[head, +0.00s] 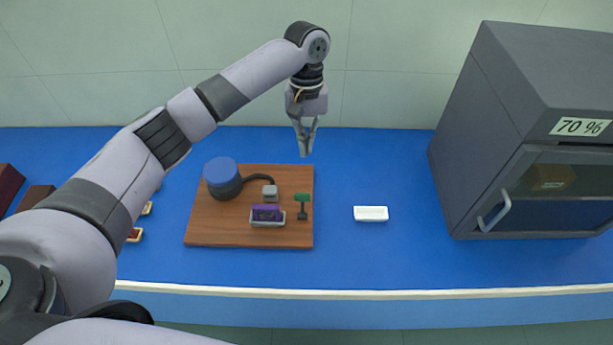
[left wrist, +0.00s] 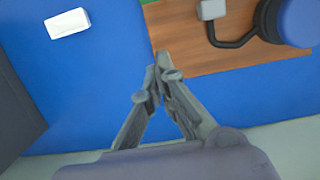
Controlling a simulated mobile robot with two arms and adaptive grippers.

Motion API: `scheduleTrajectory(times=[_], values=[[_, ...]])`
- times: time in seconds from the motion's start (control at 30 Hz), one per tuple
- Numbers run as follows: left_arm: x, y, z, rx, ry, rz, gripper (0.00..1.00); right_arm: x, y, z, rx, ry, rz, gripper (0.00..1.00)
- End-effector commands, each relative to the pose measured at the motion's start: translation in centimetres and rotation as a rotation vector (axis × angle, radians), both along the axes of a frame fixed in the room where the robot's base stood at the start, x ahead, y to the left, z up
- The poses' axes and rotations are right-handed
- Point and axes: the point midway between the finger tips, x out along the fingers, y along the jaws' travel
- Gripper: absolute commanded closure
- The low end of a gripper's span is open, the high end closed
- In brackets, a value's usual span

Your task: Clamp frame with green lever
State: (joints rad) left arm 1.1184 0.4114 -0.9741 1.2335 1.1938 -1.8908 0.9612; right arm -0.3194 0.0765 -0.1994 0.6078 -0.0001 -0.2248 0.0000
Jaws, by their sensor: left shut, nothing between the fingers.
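The green lever (head: 302,197) stands on a dark post near the right edge of a brown wooden board (head: 210,231). Left of it, a purple frame (head: 266,212) sits in a light grey holder (head: 268,223); whether the lever presses on it cannot be told. My left gripper (head: 306,153) points down above the board's far right corner, apart from the lever. Its fingertips are together and empty, as in the left wrist view (left wrist: 160,68). My right gripper is not in view.
A blue-topped round device (head: 221,172) with a dark hose leads to a grey block (head: 270,191). A white tray (head: 371,213) lies right of the board. A dark cabinet marked 70 % (head: 500,95) stands at right. Small items lie left, partly behind my arm.

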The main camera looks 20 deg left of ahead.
Motion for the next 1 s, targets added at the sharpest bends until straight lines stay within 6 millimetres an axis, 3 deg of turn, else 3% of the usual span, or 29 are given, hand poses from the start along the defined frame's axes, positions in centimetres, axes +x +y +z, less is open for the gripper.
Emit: scheduleTrajectory(times=[0.17, 0.33, 0.57, 0.8, 1.0], values=[[-0.4, -0.1, -1.5, 0.002, 0.004, -0.001, 1.0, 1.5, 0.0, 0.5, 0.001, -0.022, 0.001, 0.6], [-1.0, -0.2, -4.6, 0.002, 0.005, -0.001, 1.0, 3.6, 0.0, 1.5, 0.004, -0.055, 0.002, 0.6], [-1.9, -0.5, -9.6, 0.002, 0.004, -0.001, 1.0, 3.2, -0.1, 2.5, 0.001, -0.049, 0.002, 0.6], [-4.3, -1.2, -8.0, 0.0, -0.001, -0.004, 1.0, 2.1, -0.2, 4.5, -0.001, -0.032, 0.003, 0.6], [-5.1, -1.4, -7.8, 0.001, -0.001, -0.002, 1.0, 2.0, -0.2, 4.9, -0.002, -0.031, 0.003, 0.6]])
